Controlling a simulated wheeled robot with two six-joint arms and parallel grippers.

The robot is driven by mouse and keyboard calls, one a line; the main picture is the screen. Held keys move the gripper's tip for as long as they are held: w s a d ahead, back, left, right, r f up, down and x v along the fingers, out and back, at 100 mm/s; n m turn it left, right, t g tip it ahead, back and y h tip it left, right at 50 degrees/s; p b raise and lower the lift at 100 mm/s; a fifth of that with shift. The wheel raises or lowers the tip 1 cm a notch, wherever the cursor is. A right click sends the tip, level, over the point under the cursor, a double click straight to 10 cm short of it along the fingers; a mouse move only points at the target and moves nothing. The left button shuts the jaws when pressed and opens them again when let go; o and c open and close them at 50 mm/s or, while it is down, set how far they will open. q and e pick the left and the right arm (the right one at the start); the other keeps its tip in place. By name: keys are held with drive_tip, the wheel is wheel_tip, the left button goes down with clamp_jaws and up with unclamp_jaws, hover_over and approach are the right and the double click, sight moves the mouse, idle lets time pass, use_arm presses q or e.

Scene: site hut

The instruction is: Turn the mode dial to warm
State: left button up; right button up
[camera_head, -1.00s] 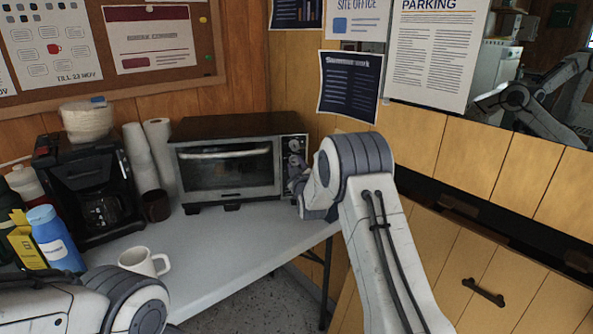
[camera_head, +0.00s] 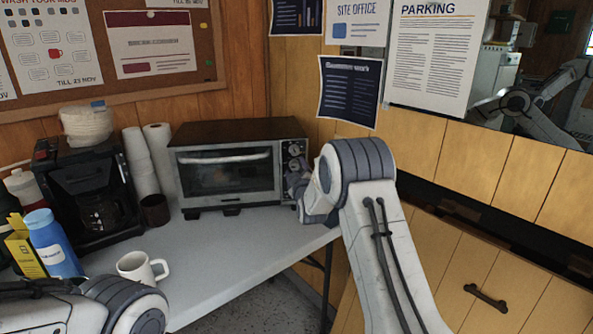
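The toaster oven (camera_head: 223,132) stands at the back of the table, its glass door closed. Its control panel on the right edge of the front carries round dials. The upper dial (camera_head: 294,149) and part of a dial below it (camera_head: 295,164) show; the lower panel is hidden by my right gripper. Labels are too small to read, so I cannot tell which dial is the mode dial or where it points. My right gripper (camera_head: 294,184) is at the lower panel, its fingers mostly hidden by my wrist; contact and opening cannot be made out. My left gripper is out of view.
The table before the oven is clear. A wooden wall stands close on the right.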

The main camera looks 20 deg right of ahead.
drive_tip(key=s+a, duration=0.1)
drive_tip(key=s, duration=0.9)
drive_tip(key=shift+s+a+b, duration=0.15)
drive_tip(key=shift+a+b, duration=0.15)
drive_tip(key=shift+b, duration=0.05)
